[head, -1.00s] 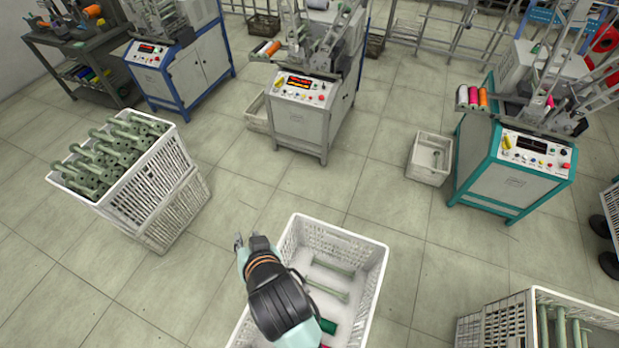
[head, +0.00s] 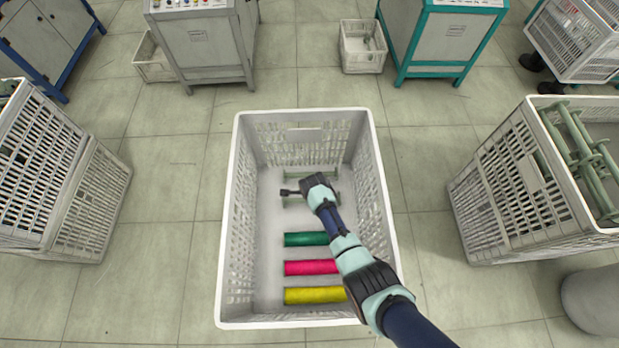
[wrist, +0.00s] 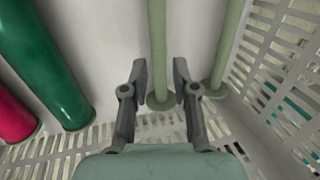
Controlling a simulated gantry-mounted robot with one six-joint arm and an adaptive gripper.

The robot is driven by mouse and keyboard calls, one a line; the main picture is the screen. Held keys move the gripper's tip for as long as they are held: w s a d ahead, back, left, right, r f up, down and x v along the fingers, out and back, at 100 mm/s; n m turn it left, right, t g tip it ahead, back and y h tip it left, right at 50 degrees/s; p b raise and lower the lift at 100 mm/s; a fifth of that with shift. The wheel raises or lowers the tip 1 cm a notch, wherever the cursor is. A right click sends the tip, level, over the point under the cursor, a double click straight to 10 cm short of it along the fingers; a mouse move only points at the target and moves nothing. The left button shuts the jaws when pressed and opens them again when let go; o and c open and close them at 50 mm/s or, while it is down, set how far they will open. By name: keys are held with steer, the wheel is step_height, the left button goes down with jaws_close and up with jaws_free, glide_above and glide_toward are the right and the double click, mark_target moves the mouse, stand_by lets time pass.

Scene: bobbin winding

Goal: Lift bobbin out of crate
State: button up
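A white crate (head: 232,200) stands on the floor in the middle of the head view. Two thin pale-green empty bobbins lie in its far half; my arm partly covers them. My gripper (head: 287,192) is down inside the crate over the nearer one. In the wrist view my gripper (wrist: 160,68) is open, with one finger on each side of this bobbin (wrist: 157,40); contact is not visible. The other empty bobbin (wrist: 229,50) lies to the right. Wound bobbins in green (head: 305,239), pink (head: 308,267) and yellow (head: 312,295) lie in the near half.
The crate's slatted walls are close around my gripper. A crate (head: 520,190) of pale-green bobbins stands at the right, and stacked crates (head: 50,170) at the left. Winding machines (head: 205,45) and a small crate (head: 362,60) stand behind. Floor is clear between them.

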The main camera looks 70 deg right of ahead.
steer(key=b+x, duration=0.6)
steer(key=x, duration=0.1)
steer(key=shift+w+f, duration=0.1)
steer(key=shift+f, duration=0.25)
steer(key=shift+a+r, duration=0.1)
jaws_close()
